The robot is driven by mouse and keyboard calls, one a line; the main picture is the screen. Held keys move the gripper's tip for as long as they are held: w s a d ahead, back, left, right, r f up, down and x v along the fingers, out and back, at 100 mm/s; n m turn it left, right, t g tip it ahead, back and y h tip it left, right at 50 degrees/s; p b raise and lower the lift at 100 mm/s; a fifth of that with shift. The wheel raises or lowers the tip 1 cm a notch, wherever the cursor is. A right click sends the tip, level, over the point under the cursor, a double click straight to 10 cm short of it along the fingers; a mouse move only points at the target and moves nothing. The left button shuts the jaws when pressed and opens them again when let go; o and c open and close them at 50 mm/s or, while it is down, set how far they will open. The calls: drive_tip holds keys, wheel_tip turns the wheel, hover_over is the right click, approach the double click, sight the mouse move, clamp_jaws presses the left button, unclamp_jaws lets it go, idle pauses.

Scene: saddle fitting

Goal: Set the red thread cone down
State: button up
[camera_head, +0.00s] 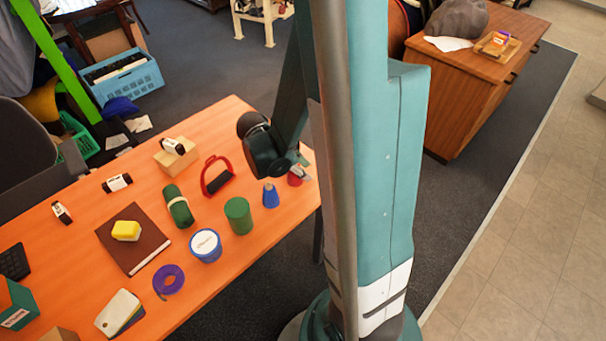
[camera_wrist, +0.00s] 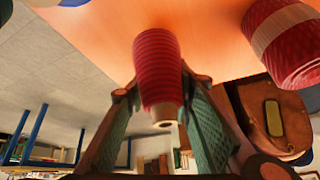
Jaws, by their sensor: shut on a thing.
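The red thread cone (camera_wrist: 158,65) is between my gripper's two fingers (camera_wrist: 160,90) in the wrist view. The fingers are shut on it. Its ribbed red side shows, with a pale tip toward the camera and the other end toward the orange table top (camera_wrist: 100,38). In the head view my gripper (camera_head: 299,169) is low over the table's right end, and a little of the red cone (camera_head: 294,180) shows below it. I cannot tell whether the cone touches the table.
A blue cone (camera_head: 270,195) stands just left of my gripper, with a green cylinder (camera_head: 238,215) beyond it. A red stirrup-like piece (camera_head: 217,176) lies further left. In the wrist view a red roll with a pale band (camera_wrist: 285,40) is at the right.

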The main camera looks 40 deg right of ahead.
drive_tip(key=shift+f, duration=0.6)
drive_tip(key=shift+f, duration=0.1)
drive_tip(key=o, duration=1.2)
drive_tip(key=shift+p+v, duration=1.55)
drive_tip(key=shift+v, duration=4.6)
